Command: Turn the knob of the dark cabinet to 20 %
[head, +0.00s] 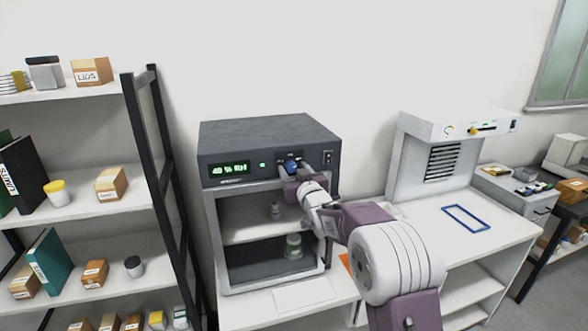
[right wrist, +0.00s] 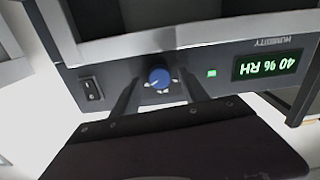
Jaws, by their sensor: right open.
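The dark cabinet (head: 270,136) stands on a white table, with its control panel facing me. The blue knob (head: 291,166) is on the panel, right of a small green light. In the right wrist view the knob (right wrist: 160,77) shows between the two finger tips of my right gripper (right wrist: 160,92). The fingers are open, one on each side of the knob, with gaps visible. Whether they reach its depth is unclear. My left gripper is out of view.
A rocker switch (head: 328,157) sits right of the knob. Below the panel, the cabinet's shelf (head: 245,228) holds small containers. A shelving rack (head: 135,120) with boxes stands left. A white hooded unit (head: 440,150) and a blue frame (head: 465,218) are at right.

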